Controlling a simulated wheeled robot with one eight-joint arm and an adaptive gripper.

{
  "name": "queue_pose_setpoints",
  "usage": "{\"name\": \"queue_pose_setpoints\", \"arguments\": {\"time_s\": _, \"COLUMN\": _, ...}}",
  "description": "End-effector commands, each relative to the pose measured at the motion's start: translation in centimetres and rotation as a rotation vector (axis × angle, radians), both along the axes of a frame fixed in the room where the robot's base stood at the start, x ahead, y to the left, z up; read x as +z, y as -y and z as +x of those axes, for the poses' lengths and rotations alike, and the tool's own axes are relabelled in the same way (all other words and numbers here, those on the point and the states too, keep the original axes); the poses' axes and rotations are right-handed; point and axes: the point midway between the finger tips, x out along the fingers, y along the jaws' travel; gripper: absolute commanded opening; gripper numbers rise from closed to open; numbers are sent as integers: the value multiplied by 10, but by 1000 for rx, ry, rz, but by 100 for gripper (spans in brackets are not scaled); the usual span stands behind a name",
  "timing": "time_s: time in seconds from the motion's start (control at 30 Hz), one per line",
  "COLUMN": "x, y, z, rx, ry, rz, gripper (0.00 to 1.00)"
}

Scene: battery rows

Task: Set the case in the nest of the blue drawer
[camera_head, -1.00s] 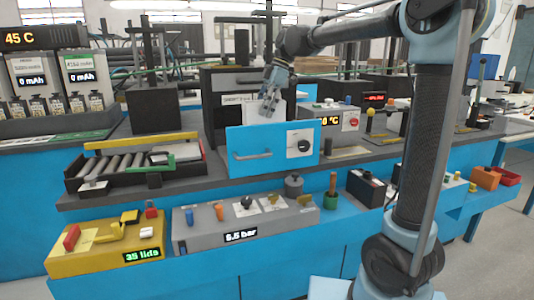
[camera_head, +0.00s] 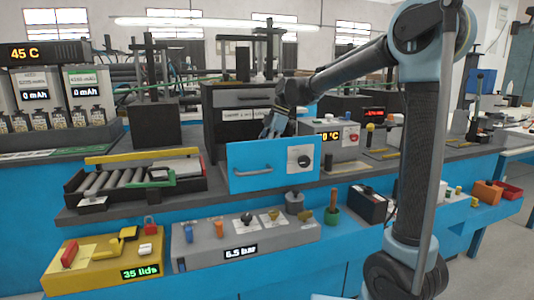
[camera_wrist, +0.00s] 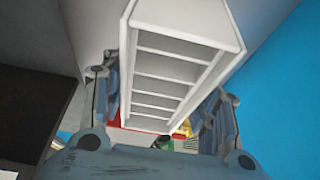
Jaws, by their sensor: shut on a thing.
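The blue drawer (camera_head: 250,163) stands pulled out from a dark grey cabinet, with a handle and a white dial plate on its front. My gripper (camera_head: 276,125) is at the drawer's top edge, its fingertips just behind the front panel. In the wrist view my gripper (camera_wrist: 158,105) is shut on the white case (camera_wrist: 172,70), a long ribbed box between the two fingers. The blue panel (camera_wrist: 275,70) lies to its right there, apart from the case. In the head view the case is mostly hidden. The nest inside the drawer is hidden.
A roller tray (camera_head: 130,182) stands left of the drawer. A yellow box (camera_head: 105,258) and a grey control box (camera_head: 245,240) sit on the front ledge.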

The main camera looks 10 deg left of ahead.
Motion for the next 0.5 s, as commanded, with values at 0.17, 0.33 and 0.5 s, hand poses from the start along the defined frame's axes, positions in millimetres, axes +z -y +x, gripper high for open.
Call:
{"name": "queue_pose_setpoints", "arguments": {"time_s": 0.17, "x": 0, "y": 0, "z": 0, "rx": 0, "ry": 0, "rz": 0, "gripper": 20}}
{"name": "queue_pose_setpoints", "arguments": {"time_s": 0.33, "x": -1, "y": 0, "z": 0, "rx": 0, "ry": 0, "rz": 0, "gripper": 75}}
{"name": "queue_pose_setpoints", "arguments": {"time_s": 0.5, "x": -1, "y": 0, "z": 0, "rx": 0, "ry": 0, "rz": 0, "gripper": 75}}
